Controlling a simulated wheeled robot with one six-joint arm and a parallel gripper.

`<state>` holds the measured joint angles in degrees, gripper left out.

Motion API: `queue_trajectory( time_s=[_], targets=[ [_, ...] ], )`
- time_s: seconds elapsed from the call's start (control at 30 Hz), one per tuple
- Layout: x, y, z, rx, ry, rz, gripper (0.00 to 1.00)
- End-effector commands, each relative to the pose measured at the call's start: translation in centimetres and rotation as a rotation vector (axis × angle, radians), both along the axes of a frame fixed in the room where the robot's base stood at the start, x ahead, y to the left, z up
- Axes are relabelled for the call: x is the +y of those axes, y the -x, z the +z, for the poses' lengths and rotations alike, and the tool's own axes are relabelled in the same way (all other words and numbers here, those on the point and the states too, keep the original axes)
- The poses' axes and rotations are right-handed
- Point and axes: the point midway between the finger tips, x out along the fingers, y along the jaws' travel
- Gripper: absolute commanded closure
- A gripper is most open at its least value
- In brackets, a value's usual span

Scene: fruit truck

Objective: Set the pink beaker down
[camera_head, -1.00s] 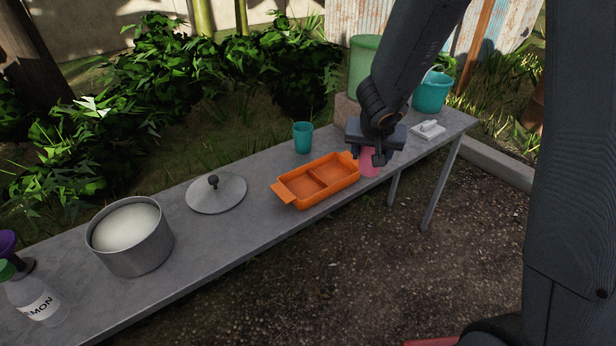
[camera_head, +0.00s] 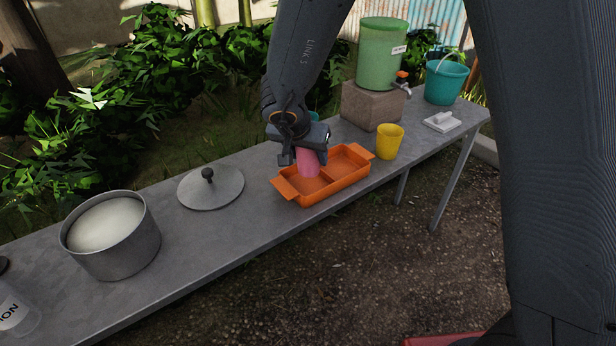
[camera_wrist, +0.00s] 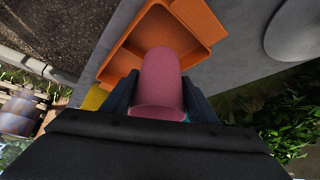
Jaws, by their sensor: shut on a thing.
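The pink beaker (camera_head: 308,164) is between the fingers of my gripper (camera_head: 307,152), which is shut on it. In the head view the beaker is over the orange two-part tray (camera_head: 332,186), around the tray's middle and left part; I cannot tell if it touches the tray. In the wrist view the beaker (camera_wrist: 163,82) is between my gripper's fingers (camera_wrist: 160,95), with the orange tray (camera_wrist: 190,45) beyond it. A teal cup (camera_head: 313,116) is mostly hidden behind my gripper.
A yellow cup (camera_head: 389,142) stands right of the tray. A green dispenser (camera_head: 382,55) on a block (camera_head: 372,106), a teal bucket (camera_head: 445,80) and a white item (camera_head: 442,121) are farther right. A lid (camera_head: 211,188) and a pot (camera_head: 125,250) stand left on the grey table (camera_head: 195,250).

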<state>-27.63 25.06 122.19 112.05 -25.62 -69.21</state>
Motion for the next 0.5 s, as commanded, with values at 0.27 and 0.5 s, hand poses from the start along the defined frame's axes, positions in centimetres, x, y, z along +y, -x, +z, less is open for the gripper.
queue_trajectory(
  time_s=[0.27,0.5],
  targets=[
    [0.1,0.0,-3.1,0.001,0.000,0.003,0.74],
    [0.1,0.0,-5.2,0.000,-0.001,0.003,0.74]
  ],
)
